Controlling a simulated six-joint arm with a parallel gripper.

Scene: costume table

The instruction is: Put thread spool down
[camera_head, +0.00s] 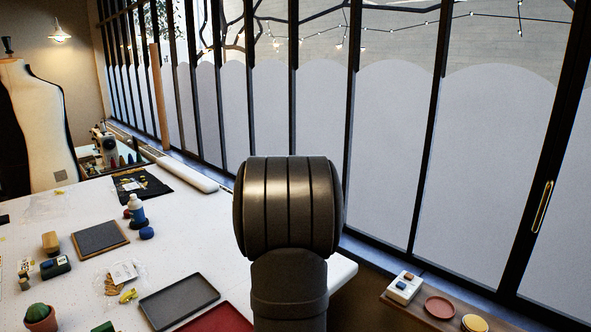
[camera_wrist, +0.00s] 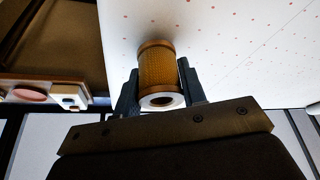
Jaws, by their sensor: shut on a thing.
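The thread spool (camera_wrist: 161,71) is golden brown with darker ends and a pale ring with a hole at its near end. It shows in the wrist view between the two dark fingers of my gripper (camera_wrist: 158,74). My gripper is shut on it, one finger on each side. Behind the spool is the white tabletop (camera_wrist: 240,60) with small red dots; I cannot tell how large the gap to it is, or whether they touch. In the head view my own arm fills the middle, and neither the gripper nor the spool can be made out.
In the head view the white table holds a dark tray (camera_head: 180,298), a red tray (camera_head: 222,319), a cactus (camera_head: 40,316), a grey pad (camera_head: 100,238) and a blue bottle (camera_head: 138,209). A low wooden shelf with a red dish (camera_head: 440,307) stands right, by the windows.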

